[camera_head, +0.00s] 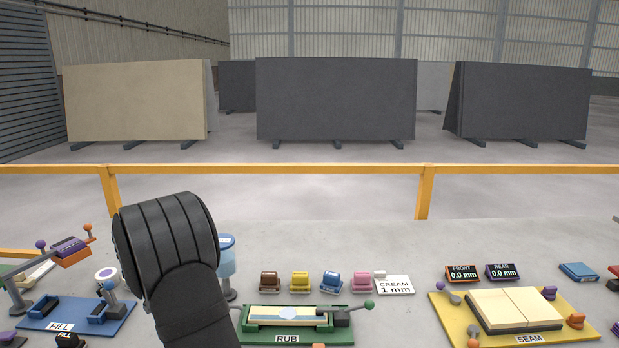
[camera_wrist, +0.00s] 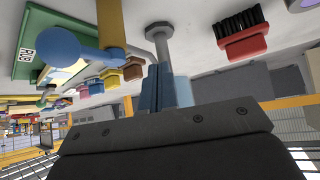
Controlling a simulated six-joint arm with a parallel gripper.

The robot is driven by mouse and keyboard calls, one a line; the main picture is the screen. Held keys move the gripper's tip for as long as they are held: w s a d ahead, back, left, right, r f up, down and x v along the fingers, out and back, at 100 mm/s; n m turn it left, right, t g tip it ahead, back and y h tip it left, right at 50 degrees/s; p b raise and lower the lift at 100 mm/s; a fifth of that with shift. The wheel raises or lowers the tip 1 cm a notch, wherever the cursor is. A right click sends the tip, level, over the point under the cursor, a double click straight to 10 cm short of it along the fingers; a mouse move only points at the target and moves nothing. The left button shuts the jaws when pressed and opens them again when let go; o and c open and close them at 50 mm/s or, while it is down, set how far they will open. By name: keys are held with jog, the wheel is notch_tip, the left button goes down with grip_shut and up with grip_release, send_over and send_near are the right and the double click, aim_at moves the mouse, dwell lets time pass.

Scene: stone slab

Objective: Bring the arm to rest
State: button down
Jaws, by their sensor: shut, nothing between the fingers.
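In the head view a black, ribbed link of my arm rises at the lower left centre, in front of the worktop. It hides part of a light-blue device on a grey post (camera_head: 227,262). My gripper (camera_wrist: 165,132) shows in the wrist view as a dark, bolted block across the lower part. It is shut, and I see nothing held in it.
On the worktop stand a blue FILL station (camera_head: 75,315), a green RUB station (camera_head: 290,325) and a yellow SEAM station (camera_head: 450,325). Several coloured blocks (camera_head: 300,282) line up behind RUB. A red brush (camera_wrist: 243,40) shows in the wrist view. An orange rail (camera_head: 330,169) runs behind.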

jog(key=shift+s+a+r+m+h, duration=0.1)
jog(key=shift+r+m, duration=0.05)
jog(key=shift+r, duration=0.5)
jog(key=shift+s+a+r+m+h, duration=0.1)
jog(key=shift+a+r, duration=0.05)
jog(key=shift+r, duration=0.45)
jog(key=shift+s+a+r+m+h, duration=0.1)
jog(key=shift+r+m, duration=0.05)
jog(key=shift+r, duration=0.5)
